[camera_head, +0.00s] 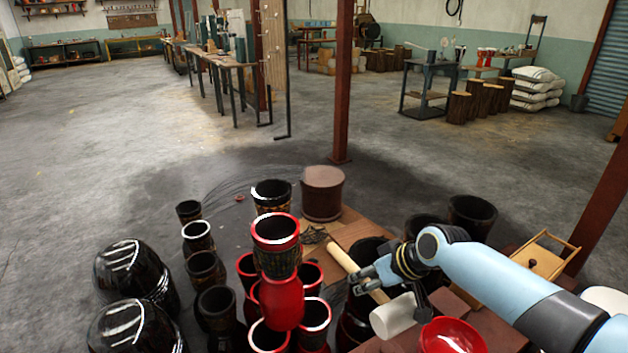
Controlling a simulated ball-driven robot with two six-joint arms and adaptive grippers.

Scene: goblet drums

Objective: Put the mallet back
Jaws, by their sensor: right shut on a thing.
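The mallet (395,317) has a pale wooden handle and a white, cylinder-shaped head. My right gripper (366,281), on a light-blue arm from the right, is shut around the middle of the handle. The handle slants from upper left down to the head at lower right. The head appears just left of a red bowl (452,337); I cannot tell whether they touch. My left gripper is not in view.
Red drums (281,300) and black drums (212,310) crowd the front, left of my right gripper. A brown round stool (322,193) stands behind. A wooden tray with a handle (541,262) is at right. The concrete floor (110,170) at back left is clear.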

